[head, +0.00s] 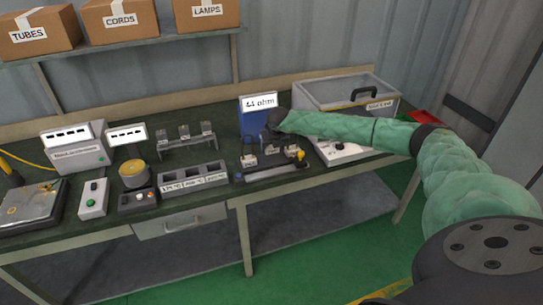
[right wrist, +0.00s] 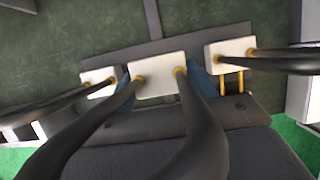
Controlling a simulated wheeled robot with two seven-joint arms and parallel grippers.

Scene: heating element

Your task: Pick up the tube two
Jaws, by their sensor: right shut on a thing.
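Several white blocks with dark curved tubes stand in a row on a dark stand (head: 270,173) on the bench. In the right wrist view a middle block (right wrist: 158,77) lies between a left block (right wrist: 98,82) and a right block (right wrist: 230,53), with dark tubes curving from their yellow ends. My right gripper (head: 271,141) is down at this row and shut on the middle tube, whose block shows in the head view (head: 271,150). Its fingertips are largely hidden. I cannot read which tube is numbered two. My left gripper is not in view.
A blue meter reading 44 ohm (head: 258,122) stands close behind the row. A glass-topped box (head: 345,90) is to the right. A three-slot labelled block (head: 192,181) and a yellow-topped device (head: 133,176) are to the left. Boxes fill the shelf above.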

